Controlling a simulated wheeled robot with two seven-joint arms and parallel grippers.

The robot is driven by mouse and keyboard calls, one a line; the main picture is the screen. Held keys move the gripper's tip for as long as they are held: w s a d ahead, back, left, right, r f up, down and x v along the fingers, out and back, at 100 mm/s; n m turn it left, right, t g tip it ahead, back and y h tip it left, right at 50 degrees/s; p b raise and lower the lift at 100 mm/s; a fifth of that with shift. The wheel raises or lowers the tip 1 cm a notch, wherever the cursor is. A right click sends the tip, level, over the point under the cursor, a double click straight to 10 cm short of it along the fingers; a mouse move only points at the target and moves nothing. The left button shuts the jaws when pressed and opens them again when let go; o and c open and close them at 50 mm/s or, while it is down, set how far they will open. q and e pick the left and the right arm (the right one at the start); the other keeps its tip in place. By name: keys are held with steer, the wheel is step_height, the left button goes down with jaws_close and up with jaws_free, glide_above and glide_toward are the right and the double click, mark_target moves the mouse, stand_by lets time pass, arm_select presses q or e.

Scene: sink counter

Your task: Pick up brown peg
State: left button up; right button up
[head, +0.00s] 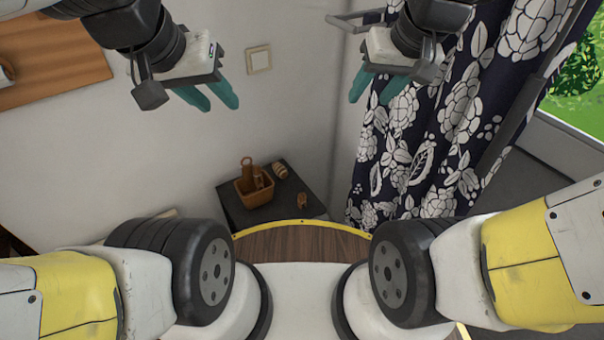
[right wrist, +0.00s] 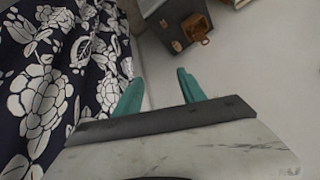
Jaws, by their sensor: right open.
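A small brown peg-like piece (head: 302,200) stands near the right edge of a dark low table; it also shows in the right wrist view (right wrist: 177,45). A lighter brown, ridged piece (head: 279,170) lies further back on the table. Which of the two is the brown peg I cannot tell for sure. My right gripper (head: 370,101) is open and empty, high in front of the curtain and well away from the table; its teal fingers also show in the right wrist view (right wrist: 155,85). My left gripper (head: 221,107) is open and empty, up by the wall.
A brown basket (head: 254,199) with an upright handle and items inside stands on the dark table (head: 235,217), left of the small pieces. A patterned curtain (head: 420,130) hangs at the right, beside a window. A light switch (head: 258,59) is on the wall.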

steer(key=w+a+f+n+g, duration=0.1)
steer(key=w+a+f, duration=0.1)
steer(key=w+f, duration=0.2)
steer(key=w+a+f+g, duration=0.1)
steer(key=w+a+f, duration=0.1)
steer(key=w+f, duration=0.15)
steer(key=n+g+h, duration=0.2)
steer(key=n+g, duration=0.1)
glide_above(302, 194)
steer(key=d, duration=0.2)
step_height(302, 194, down, 21)
steer(key=shift+n, duration=0.6)
steer(key=f, duration=0.5)
steer(key=a+f, duration=0.1)
steer(key=f, duration=0.4)
steer(key=a+f, duration=0.1)
steer(key=f, duration=0.5)
steer(key=shift+s, duration=0.1)
jaws_close()
